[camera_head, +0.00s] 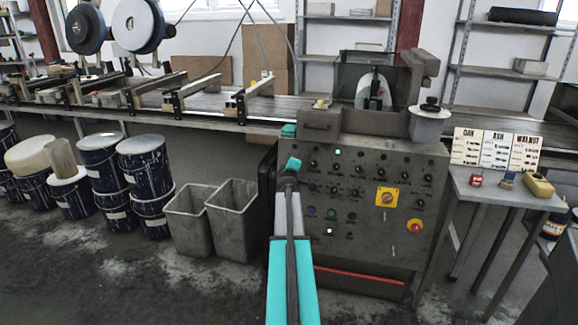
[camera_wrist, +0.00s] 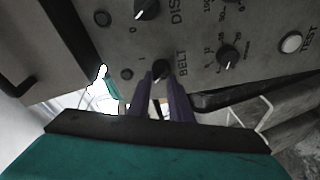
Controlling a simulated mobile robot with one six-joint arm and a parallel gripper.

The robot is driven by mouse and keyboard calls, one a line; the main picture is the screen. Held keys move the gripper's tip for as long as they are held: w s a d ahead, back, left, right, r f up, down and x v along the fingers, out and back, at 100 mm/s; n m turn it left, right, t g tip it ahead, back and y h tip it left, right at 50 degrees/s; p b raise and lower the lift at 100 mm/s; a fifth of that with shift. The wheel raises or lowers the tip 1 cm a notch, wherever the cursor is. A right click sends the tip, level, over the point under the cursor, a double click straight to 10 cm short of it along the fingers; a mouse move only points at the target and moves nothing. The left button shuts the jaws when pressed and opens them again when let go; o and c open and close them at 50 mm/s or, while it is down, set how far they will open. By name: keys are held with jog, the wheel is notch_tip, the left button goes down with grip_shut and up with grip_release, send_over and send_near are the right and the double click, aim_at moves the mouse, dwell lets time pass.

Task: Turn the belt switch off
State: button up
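In the wrist view a small black knob (camera_wrist: 160,68) with a pale pointer mark sits on the grey panel beside the word BELT. A "1" is printed to its left; the other end of its scale is hidden. My gripper (camera_wrist: 161,80) points at this knob with its two dark purple fingers apart, one on each side. I cannot tell whether they touch it. In the head view my gripper (camera_head: 289,166) is at the left part of the control panel (camera_head: 365,240), and my arm hides that part of the panel, including the belt switch.
The panel carries several other knobs, a lit green lamp (camera_head: 338,152), a yellow-plated rotary switch (camera_head: 387,197) and a red stop button (camera_head: 415,227). Grey bins (camera_head: 232,215) stand left of the panel. A side table (camera_head: 505,192) stands right. The conveyor (camera_head: 205,102) runs behind.

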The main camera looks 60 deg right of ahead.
jog(key=shift+s+d+r, duration=0.3)
jog(key=shift+d+r, duration=0.1)
jog(key=shift+d, duration=0.2)
jog(key=shift+o, duration=0.2)
jog(key=shift+a, duration=0.15)
jog(key=shift+o, duration=0.5)
jog(key=shift+s+a+f, duration=0.1)
jog(key=shift+f, duration=0.15)
jog(key=v, duration=1.4)
jog(key=shift+w+a, duration=0.25)
jog(key=shift+w, duration=0.15)
jog(key=shift+f, duration=0.15)
jog(key=shift+w, duration=0.1)
